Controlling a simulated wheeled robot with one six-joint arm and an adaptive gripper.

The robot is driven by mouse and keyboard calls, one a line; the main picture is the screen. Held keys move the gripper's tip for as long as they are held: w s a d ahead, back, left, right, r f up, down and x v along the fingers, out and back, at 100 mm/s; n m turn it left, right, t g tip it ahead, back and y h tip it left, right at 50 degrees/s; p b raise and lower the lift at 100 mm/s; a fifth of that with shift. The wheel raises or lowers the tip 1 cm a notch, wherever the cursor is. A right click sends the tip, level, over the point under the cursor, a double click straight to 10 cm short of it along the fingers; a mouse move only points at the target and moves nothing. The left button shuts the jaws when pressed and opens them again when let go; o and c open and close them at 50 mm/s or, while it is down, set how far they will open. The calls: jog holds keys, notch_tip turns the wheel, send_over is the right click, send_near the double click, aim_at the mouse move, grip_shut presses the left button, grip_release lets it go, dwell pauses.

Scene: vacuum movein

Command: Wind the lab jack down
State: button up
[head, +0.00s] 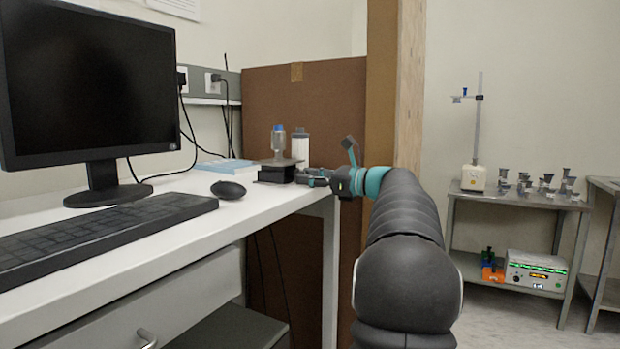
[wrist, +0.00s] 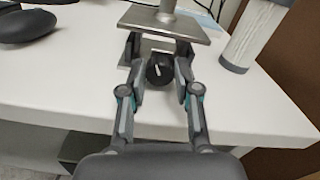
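The lab jack (head: 276,173) stands near the far end of the white desk, with a small blue-topped item (head: 279,141) on its plate. In the wrist view its grey metal top plate (wrist: 185,24) sits a little above the desk, and its black round knob (wrist: 158,72) with a white mark faces me. My gripper (head: 314,178) reaches in from the right in the head view. In the wrist view my gripper (wrist: 161,75) is open, with one finger on each side of the knob. Narrow gaps seem to show between fingers and knob. The jack's inner linkage is mostly hidden.
A white bottle (head: 300,147) stands right beside the jack. A black mouse (head: 228,190), a keyboard (head: 100,232) and a monitor (head: 90,85) take up the near desk. A blue-white box (head: 227,165) lies behind. A brown panel (head: 320,110) rises behind the desk end.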

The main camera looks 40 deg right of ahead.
jog(key=o, duration=0.4)
jog(key=shift+c, duration=0.2)
jog(key=v, duration=1.2)
jog(key=shift+d, duration=0.1)
jog(key=c, duration=0.3)
jog(key=w+a+m+p, duration=0.1)
jog(key=w, duration=0.3)
jog(key=w+a+m+p, duration=0.1)
jog(key=w+a+m, duration=0.1)
jog(key=w, duration=0.1)
jog(key=w+a+m, duration=0.1)
jog(key=w+a, duration=0.1)
jog(key=w, duration=0.2)
jog(key=shift+w+f+p, duration=0.2)
jog(key=shift+w+p, duration=0.15)
jog(key=shift+p, duration=0.05)
